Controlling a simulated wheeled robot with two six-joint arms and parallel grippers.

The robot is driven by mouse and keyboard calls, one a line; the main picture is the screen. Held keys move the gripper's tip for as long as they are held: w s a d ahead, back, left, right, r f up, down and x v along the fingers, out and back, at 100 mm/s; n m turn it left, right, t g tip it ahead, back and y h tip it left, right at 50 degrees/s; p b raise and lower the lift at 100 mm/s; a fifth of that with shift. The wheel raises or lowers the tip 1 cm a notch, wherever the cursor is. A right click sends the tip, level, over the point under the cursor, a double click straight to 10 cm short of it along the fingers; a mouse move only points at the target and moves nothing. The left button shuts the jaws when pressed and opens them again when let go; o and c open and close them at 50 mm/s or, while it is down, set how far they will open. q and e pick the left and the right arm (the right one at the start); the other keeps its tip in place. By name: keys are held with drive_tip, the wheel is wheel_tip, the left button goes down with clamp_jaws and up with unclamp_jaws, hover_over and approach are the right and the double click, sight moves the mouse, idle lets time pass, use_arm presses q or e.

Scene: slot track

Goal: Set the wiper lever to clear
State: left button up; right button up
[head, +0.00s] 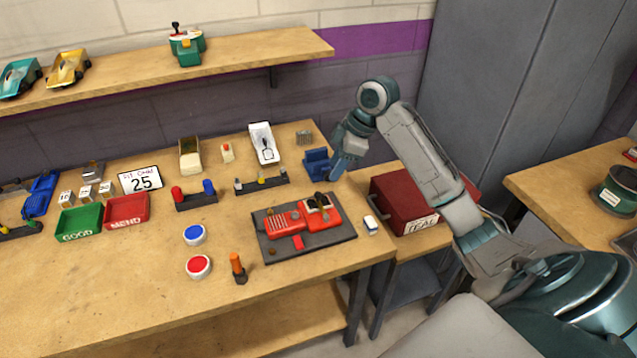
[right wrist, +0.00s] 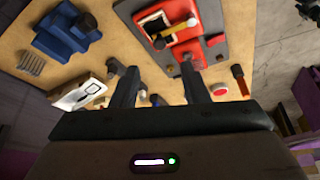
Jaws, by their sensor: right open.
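A red unit (head: 300,220) lies on a dark board (head: 345,228) near the bench's right end. A yellow bar with a dark end (right wrist: 175,33) crosses the unit's top in the right wrist view. No readable label tells me which part is the wiper lever or where clear is. My right gripper (head: 343,165) is open and empty, just right of the blue block in the head view. Its spread fingers (right wrist: 153,78) also show in the right wrist view. My left gripper is out of view.
A red box (head: 400,205) stands beyond that edge. Blue (head: 194,235) and red (head: 198,266) buttons and an orange-handled tool (head: 238,266) stand left of the board. The front left bench is clear.

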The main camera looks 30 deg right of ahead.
sight(319, 194)
drive_tip(key=x, duration=0.5)
drive_tip(key=shift+a+f+p, duration=0.1)
drive_tip(key=shift+f+p, duration=0.05)
drive_tip(key=shift+p, duration=0.25)
drive_tip(key=x, duration=0.3)
drive_tip(key=shift+w+f, duration=0.1)
drive_tip(key=shift+f, duration=0.3)
drive_tip(key=shift+c, duration=0.9)
clamp_jaws()
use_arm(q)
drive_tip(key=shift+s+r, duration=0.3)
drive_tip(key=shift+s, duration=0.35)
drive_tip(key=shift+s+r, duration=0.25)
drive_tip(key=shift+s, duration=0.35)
